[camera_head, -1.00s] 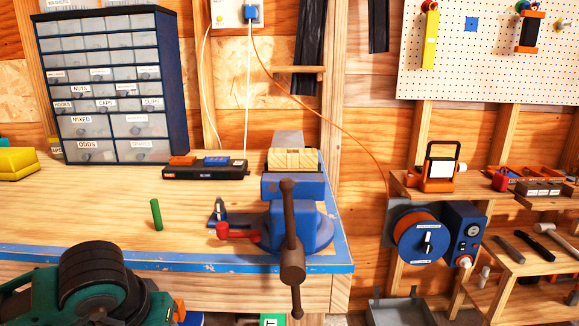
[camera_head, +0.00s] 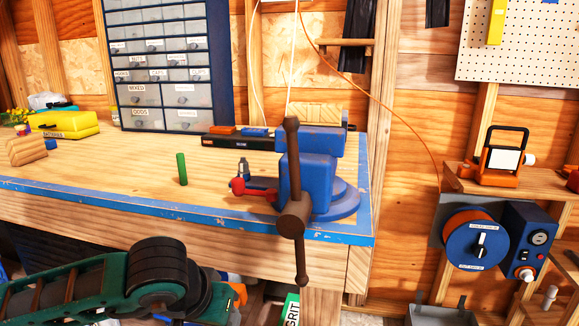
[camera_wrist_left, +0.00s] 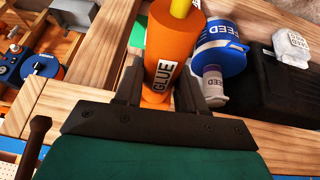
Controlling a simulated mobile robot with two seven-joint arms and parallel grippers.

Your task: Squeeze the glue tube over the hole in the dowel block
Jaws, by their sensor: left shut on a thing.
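My left gripper (camera_wrist_left: 157,88) is shut on an orange glue tube (camera_wrist_left: 180,50) marked GLUE, with a yellow tip at the top edge of the left wrist view. In the head view my left arm comes in at the lower left, and its gripper is hidden there. The pale wood dowel block (camera_head: 318,111) sits in the blue vise (camera_head: 308,170) on the bench's right end. The vise jaw partly covers the block, and its hole does not show. My right gripper is in neither view.
A green dowel (camera_head: 182,168) stands on the workbench (camera_head: 110,170). A drawer cabinet (camera_head: 170,70) and a black tray stand behind. The vise's brown handle (camera_head: 293,170) sticks up in front. In the wrist view a blue FEED container (camera_wrist_left: 220,52) is beside the tube.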

